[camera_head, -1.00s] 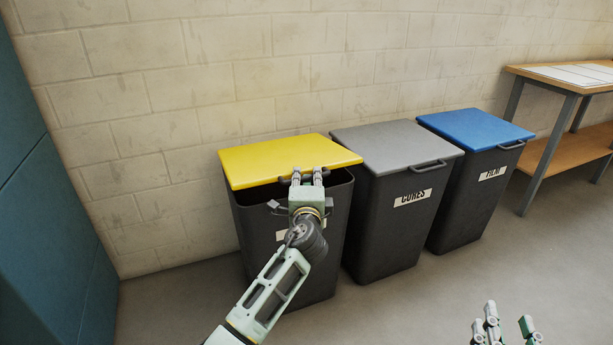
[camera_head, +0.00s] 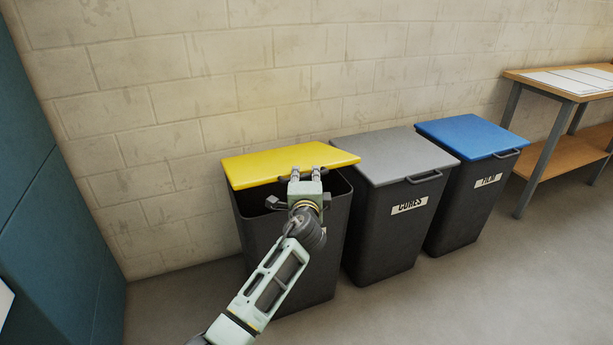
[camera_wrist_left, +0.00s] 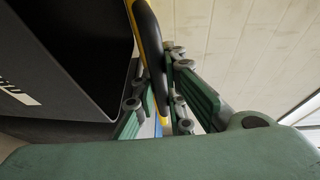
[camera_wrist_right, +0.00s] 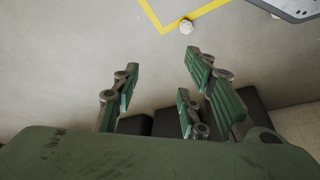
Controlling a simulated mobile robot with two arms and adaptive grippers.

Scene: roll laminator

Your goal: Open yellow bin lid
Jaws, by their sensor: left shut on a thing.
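The yellow lid (camera_head: 275,162) sits tilted on the dark grey bin (camera_head: 318,245) at the left of the row. Its front edge is lifted off the rim, and the dark inside shows below it. My left gripper (camera_head: 306,173) is shut on the lid's front handle; its fingers hide most of the handle. In the left wrist view the lid's yellow edge (camera_wrist_left: 147,35) runs between the fingers (camera_wrist_left: 158,95), beside the bin's dark opening. My right gripper (camera_wrist_right: 160,75) shows only in its own wrist view, fingers apart and empty above the floor.
A grey-lidded bin (camera_head: 395,220) marked CORES stands close on the right, then a blue-lidded bin (camera_head: 470,195) marked FILM. A wooden bench (camera_head: 560,85) is at the far right. A block wall (camera_head: 290,70) is behind and a blue panel (camera_head: 55,200) at left.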

